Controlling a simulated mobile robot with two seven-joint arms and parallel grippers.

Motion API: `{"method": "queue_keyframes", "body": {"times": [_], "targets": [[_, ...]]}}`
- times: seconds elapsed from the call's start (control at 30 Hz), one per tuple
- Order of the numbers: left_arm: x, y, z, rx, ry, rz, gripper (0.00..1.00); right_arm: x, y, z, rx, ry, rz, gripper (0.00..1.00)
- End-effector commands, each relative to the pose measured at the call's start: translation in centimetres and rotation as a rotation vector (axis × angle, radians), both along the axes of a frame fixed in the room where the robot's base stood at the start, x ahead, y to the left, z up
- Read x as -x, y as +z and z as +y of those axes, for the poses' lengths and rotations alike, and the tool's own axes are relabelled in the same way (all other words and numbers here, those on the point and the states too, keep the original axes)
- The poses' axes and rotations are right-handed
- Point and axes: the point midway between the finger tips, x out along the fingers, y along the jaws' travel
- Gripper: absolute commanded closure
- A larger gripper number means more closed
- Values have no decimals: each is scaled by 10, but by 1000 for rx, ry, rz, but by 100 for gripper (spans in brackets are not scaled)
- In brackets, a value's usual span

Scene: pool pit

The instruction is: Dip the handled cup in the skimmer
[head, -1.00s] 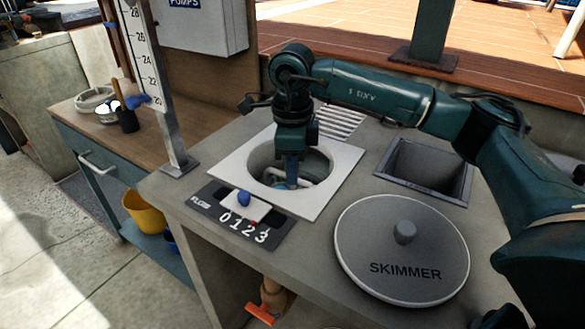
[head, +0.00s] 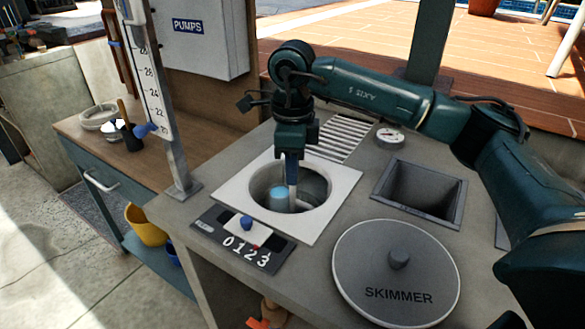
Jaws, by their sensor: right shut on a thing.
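My right gripper (head: 291,181) reaches down into the round skimmer opening (head: 312,218), which is set in a square white frame (head: 236,190). It is shut on the handled cup (head: 279,198), whose light blue body shows inside the opening. The cup's lower part and most of the fingertips are hard to make out inside the well. The round grey lid marked SKIMMER (head: 397,268) lies on the counter to the right of the opening. My left gripper is not in view.
A square grey bin (head: 421,189) is sunk in the counter at right, with a gauge (head: 389,136) behind it. A dial plate numbered 0 to 3 (head: 243,237) lies in front of the opening. A post with a scale (head: 155,90) rises at the left corner.

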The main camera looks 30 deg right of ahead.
Motion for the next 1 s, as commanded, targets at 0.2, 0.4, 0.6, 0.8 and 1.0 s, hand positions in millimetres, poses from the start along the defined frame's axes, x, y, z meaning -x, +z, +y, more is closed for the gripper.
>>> {"method": "queue_keyframes", "body": {"times": [0.2, 0.4, 0.6, 0.8, 1.0], "targets": [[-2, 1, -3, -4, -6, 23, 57, 0, 16, 0, 0, 0, -1, 100], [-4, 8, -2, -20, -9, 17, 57, 0, 28, 0, -1, 0, -1, 100], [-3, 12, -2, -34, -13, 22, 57, 0, 40, 0, -1, 0, -2, 100], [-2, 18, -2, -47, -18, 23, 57, 0, 52, 0, -2, 0, -1, 100], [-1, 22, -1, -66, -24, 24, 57, 0, 63, 0, 0, 0, 0, 100]]}}
